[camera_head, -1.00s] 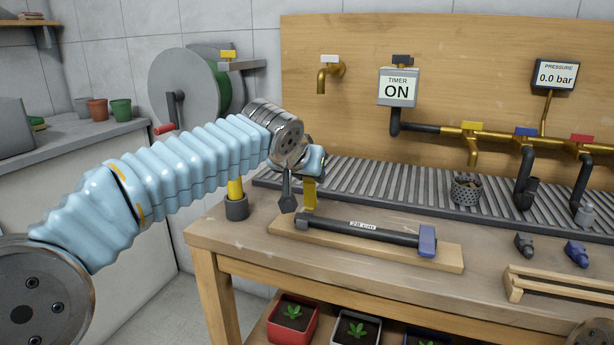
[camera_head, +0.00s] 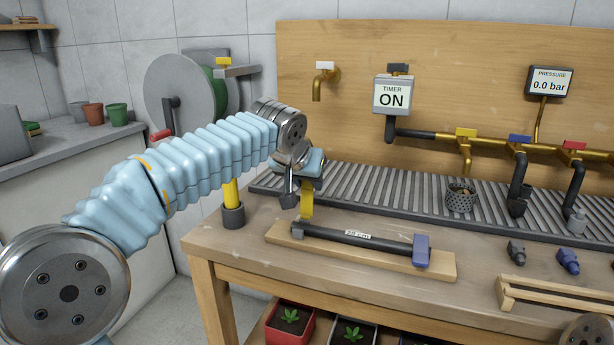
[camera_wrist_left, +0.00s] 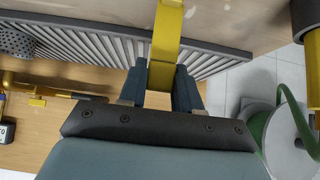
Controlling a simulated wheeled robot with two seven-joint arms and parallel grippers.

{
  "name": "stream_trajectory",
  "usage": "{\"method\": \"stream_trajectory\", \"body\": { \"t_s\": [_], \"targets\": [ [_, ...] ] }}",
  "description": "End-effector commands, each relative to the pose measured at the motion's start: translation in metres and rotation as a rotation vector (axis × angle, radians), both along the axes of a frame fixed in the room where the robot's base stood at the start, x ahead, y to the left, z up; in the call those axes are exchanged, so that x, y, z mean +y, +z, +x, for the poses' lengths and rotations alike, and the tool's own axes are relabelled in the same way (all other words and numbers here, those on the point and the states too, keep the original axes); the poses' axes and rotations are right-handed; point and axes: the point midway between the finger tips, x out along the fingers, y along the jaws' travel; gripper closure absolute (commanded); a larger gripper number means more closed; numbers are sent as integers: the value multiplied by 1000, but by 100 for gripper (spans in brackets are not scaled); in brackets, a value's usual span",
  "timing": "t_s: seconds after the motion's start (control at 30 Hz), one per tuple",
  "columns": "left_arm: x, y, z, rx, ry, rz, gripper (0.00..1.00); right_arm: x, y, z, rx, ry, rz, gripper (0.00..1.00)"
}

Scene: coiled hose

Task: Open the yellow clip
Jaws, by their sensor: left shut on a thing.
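My left gripper (camera_head: 305,183) is just above the board's left end, shut on the upper part of the yellow clip. In the left wrist view, the yellow clip (camera_wrist_left: 165,48) runs between the two dark fingers of my left gripper (camera_wrist_left: 160,82). My right gripper is not in view.
A blue clip (camera_head: 421,251) is on the hose's right end. A yellow post in a dark socket (camera_head: 233,215) stands left of the board. Dark and blue fittings (camera_head: 568,261) and a wooden rack (camera_head: 550,297) lie at the right. A ribbed drain (camera_head: 390,205) runs behind.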

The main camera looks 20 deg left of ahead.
Motion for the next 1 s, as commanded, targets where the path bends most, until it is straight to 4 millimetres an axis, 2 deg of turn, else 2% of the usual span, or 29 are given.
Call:
{"method": "stream_trajectory", "body": {
  "t_s": [0.03,0.3,0.33,0.47,0.77,0.87,1.0],
  "targets": [
    [0,-8,0,17,0,4,100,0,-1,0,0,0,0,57],
    [-1,-10,0,21,0,4,100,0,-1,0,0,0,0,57],
    [-1,-10,0,21,0,4,64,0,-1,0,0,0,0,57],
    [-1,-8,0,17,-1,3,45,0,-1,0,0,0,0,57],
    [-1,-3,-1,9,-1,1,45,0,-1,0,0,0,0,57],
    [0,5,-7,6,-1,0,45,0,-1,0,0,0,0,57],
    [2,26,-26,5,-1,0,45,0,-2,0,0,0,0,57]
  ]
}}
